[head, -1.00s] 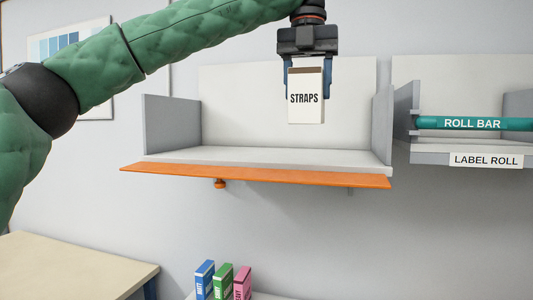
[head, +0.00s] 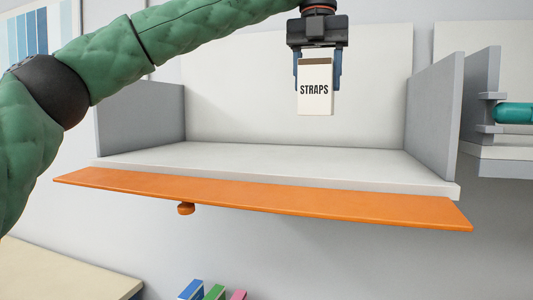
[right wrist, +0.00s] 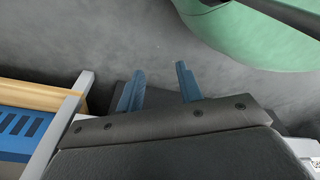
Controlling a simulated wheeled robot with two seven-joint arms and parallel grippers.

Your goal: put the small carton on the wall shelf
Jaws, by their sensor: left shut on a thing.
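The small white carton (head: 315,98), marked STRAPS, hangs upright in my left gripper (head: 317,75). The blue fingers are shut on its two sides near its brown top. The wall shelf (head: 240,158) is a light grey board with grey side walls and a pale back panel. The carton shows above the shelf board and in front of the back panel, with a gap under it. How deep it is over the board is hard to tell. My right gripper (right wrist: 160,85) shows in the right wrist view with its blue fingers apart and nothing between them.
An orange flap (head: 270,200) with a knob below runs along the shelf's front edge. Another shelf with a teal roll bar (head: 515,113) is at the right. A table (head: 65,275) and several coloured boxes (head: 213,291) are below. The shelf board is bare.

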